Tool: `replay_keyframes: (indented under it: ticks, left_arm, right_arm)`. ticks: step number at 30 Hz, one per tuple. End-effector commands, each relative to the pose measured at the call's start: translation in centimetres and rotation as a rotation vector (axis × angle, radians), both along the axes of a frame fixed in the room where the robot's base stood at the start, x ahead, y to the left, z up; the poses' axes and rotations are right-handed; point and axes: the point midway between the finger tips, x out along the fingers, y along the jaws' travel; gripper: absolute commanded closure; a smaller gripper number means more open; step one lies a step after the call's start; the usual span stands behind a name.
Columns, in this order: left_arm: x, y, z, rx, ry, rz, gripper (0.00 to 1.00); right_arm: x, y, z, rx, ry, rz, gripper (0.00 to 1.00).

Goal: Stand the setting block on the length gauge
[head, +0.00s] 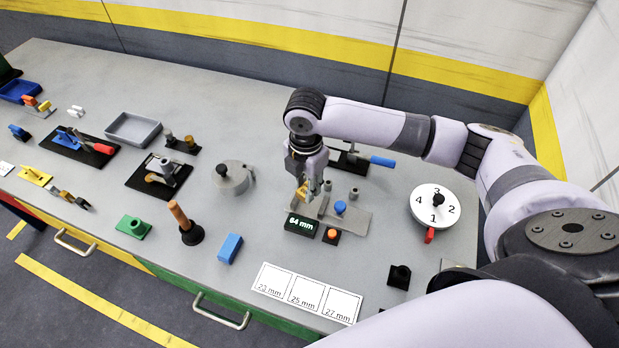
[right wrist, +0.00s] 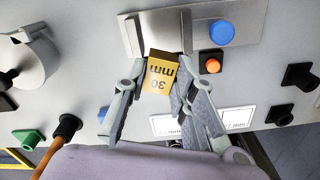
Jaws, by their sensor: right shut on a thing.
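The setting block (right wrist: 159,72) is a small yellow block marked "30 mm". My right gripper (right wrist: 157,80) is shut on it, with one finger on each side. In the head view the block (head: 303,191) shows partly between the fingers of my right gripper (head: 308,193), above the left part of the length gauge (head: 352,219). The gauge is a grey metal base with a blue knob (head: 340,207) and a dark display (head: 301,225) reading "64 mm". Whether the block touches the gauge I cannot tell. My left gripper is not in view.
A black box with an orange button (head: 331,236) stands at the gauge's front. Three white cards (head: 306,292) lie at the table's front. A numbered dial (head: 435,206) is to the right, a blue-handled clamp (head: 352,160) behind. A grey round device (head: 233,177) stands left.

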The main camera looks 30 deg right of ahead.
Motion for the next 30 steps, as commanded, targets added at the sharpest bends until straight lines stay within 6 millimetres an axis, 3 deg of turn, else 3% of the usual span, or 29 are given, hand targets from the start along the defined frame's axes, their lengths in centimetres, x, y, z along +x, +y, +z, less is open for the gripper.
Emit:
replay_keyframes:
  ticks: [6,14,30]
  left_arm:
    - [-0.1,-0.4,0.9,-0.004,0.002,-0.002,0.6]
    - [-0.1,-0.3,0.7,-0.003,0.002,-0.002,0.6]
    - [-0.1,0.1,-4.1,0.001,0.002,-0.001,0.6]
  right_arm:
    - [0.9,-1.1,-1.0,0.001,0.001,0.266,1.0]
    - [1.2,-1.4,-1.8,0.0,-0.001,0.372,1.0]
    - [1.2,-1.5,-6.0,0.0,-0.001,0.371,1.0]
